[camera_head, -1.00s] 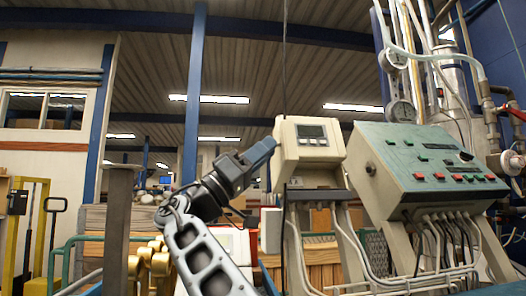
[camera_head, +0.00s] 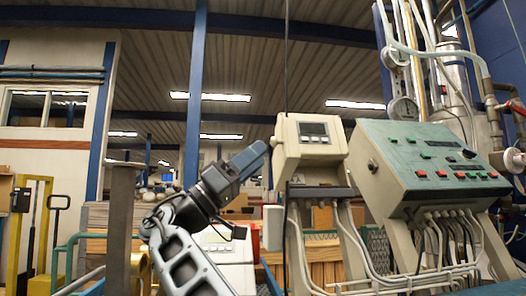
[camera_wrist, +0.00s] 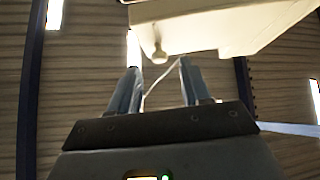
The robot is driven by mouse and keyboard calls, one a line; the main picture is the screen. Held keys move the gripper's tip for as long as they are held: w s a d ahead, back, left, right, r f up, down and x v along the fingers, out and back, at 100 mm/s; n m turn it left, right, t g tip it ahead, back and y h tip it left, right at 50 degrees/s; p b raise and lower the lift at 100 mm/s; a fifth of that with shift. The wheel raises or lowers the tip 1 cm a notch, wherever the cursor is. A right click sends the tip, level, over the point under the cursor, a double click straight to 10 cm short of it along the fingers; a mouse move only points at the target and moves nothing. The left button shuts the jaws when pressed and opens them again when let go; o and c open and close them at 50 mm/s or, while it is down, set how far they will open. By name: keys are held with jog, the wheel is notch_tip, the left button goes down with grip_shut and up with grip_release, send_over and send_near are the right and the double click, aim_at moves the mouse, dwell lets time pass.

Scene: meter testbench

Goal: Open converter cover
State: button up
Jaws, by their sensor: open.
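The converter (camera_head: 310,142) is a cream box with a small dark display, mounted on a stand in the middle of the head view. Its cover appears closed over the front. In the wrist view the cream housing (camera_wrist: 215,22) shows at the top, with a small round knob (camera_wrist: 160,55) on its underside. My gripper (camera_head: 264,148) is just left of the converter in the head view, angled up toward its left side. In the wrist view my gripper (camera_wrist: 158,68) has its two blue fingers apart with nothing held between them. The knob appears just beyond the fingertips, in line with the gap.
A sloped green-grey control panel (camera_head: 432,160) with red and green buttons stands right of the converter, cables hanging below. Pipes and gauges (camera_head: 403,108) rise behind it. A grey post (camera_head: 121,220) stands at left. Space above my arm is clear.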

jog(key=shift+v, duration=2.15)
